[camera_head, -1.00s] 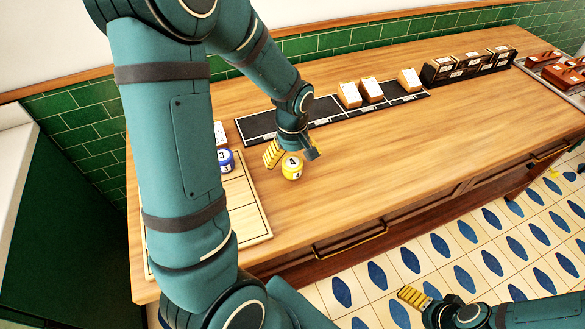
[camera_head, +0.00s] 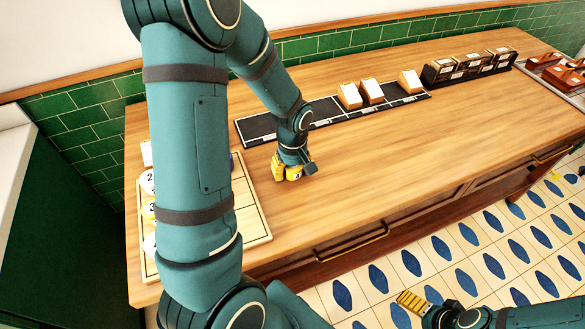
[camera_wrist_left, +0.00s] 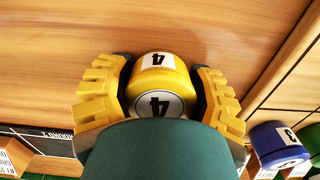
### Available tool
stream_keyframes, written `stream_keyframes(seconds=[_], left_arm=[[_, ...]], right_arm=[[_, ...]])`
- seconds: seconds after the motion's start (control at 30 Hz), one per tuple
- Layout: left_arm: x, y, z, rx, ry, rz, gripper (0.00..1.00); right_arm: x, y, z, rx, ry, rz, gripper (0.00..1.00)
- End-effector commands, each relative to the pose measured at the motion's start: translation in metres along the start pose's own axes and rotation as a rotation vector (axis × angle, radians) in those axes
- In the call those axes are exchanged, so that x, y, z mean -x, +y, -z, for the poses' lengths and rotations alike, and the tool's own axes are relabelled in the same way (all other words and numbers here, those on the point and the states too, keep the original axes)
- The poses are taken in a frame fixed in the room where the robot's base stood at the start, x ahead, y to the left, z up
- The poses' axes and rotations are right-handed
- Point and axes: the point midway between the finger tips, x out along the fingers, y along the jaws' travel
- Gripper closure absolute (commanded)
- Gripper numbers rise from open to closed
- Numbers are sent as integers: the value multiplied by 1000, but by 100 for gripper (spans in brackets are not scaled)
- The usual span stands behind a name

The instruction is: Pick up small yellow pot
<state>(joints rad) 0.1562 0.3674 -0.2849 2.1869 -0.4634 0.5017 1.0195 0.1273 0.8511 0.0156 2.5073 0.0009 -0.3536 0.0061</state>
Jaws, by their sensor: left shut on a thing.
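The small yellow pot (camera_wrist_left: 163,88) has a white label with a black 4, repeated on its lid and side. In the left wrist view it sits between the two yellow ribbed fingers of my left gripper (camera_wrist_left: 160,95), which are shut on it. In the head view my left gripper (camera_head: 291,172) is low at the wooden counter and the pot (camera_head: 294,174) is mostly hidden by the fingers. I cannot tell whether the pot still touches the counter. My right gripper (camera_head: 412,302) is at the lower right, over the floor and away from the pot; its jaw gap is unclear.
A light wooden tray (camera_head: 256,222) with pots lies left, partly behind my left arm. A blue pot marked 3 (camera_wrist_left: 270,140) shows in the wrist view. A black strip (camera_head: 258,128) with cards runs along the back. The counter's right middle (camera_head: 400,150) is clear.

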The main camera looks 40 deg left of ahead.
Motion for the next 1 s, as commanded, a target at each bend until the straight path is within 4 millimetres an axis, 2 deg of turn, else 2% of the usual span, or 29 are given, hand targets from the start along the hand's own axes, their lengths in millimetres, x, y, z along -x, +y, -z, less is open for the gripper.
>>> stream_keyframes(seconds=[0.27, 0.37, 0.7, 0.83, 1.0], left_arm=[[5, 0, 0, 0, 1, -1, 84], [17, 1, 1, 0, 3, -3, 84], [80, 1, 0, 0, 3, -3, 84], [95, 0, 0, 0, 2, -1, 84], [101, 0, 0, 0, 1, 1, 84]], right_arm=[[1, 0, 0, 0, 1, 0, 7], [4, -2, 1, -1, 3, 0, 7], [16, -6, 7, -5, 15, -2, 7], [18, -7, 8, -5, 18, -2, 7], [19, -7, 9, -6, 19, -2, 7]])
